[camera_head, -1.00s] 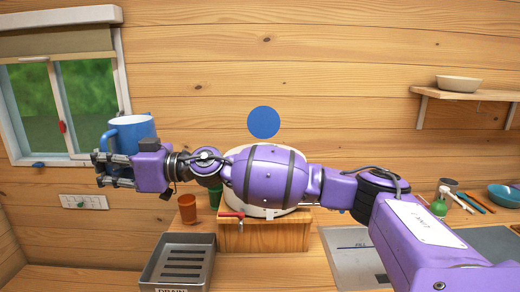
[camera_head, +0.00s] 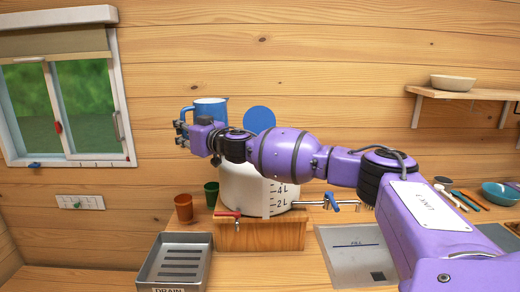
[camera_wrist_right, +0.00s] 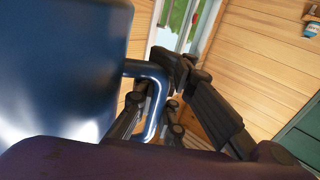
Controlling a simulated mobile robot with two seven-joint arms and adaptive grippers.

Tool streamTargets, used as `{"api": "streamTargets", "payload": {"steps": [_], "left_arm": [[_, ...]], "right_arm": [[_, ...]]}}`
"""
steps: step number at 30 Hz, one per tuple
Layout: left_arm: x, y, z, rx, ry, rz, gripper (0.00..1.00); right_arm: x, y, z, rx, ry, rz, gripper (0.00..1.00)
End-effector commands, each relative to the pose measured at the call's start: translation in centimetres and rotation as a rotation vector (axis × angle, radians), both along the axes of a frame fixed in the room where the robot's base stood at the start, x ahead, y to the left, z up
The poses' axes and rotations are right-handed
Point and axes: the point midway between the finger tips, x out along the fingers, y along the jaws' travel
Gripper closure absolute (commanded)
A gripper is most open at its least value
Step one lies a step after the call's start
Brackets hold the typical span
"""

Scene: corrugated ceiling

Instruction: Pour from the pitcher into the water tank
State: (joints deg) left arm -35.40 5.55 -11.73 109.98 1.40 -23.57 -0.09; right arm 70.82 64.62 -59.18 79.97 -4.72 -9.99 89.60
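The blue pitcher (camera_head: 210,107) is held up by my right gripper (camera_head: 181,133), roughly upright, its spout to the right. It is up and left of the water tank, and its lower part is hidden behind my gripper. In the right wrist view the pitcher (camera_wrist_right: 60,70) fills the left side, and its handle passes between the fingers (camera_wrist_right: 165,100). The white water tank (camera_head: 240,188) stands on a wooden block, with 4 L and 2 L marks on its side. My right arm crosses in front of its top, so its opening is hidden. My left gripper is not in view.
A red tap (camera_head: 228,214) is at the tank's lower front, and a metal pipe with a blue lever (camera_head: 331,202) is at its right. Orange (camera_head: 184,207) and green (camera_head: 211,194) cups stand left. A drain tray (camera_head: 146,268) is in front. A blue disc (camera_head: 259,120) shows against the wall.

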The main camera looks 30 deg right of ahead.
Motion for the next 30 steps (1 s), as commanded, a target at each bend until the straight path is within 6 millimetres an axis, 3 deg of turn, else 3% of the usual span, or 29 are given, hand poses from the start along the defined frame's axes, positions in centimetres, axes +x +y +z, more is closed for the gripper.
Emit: {"api": "streamTargets", "payload": {"steps": [1, 18, 25, 30], "left_arm": [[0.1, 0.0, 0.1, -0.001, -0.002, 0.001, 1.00], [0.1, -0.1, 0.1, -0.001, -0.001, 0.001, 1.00], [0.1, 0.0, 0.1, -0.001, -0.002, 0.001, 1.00], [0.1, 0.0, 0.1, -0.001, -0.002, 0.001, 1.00]], "right_arm": [[0.1, -0.2, 0.7, -0.001, -0.011, -0.008, 1.00], [0.2, -0.7, 0.7, -0.001, -0.013, -0.027, 1.00], [-0.7, 1.6, 2.2, -0.003, -0.016, -0.001, 1.00], [-1.9, 5.1, 2.8, -0.002, -0.014, 0.042, 1.00]]}}
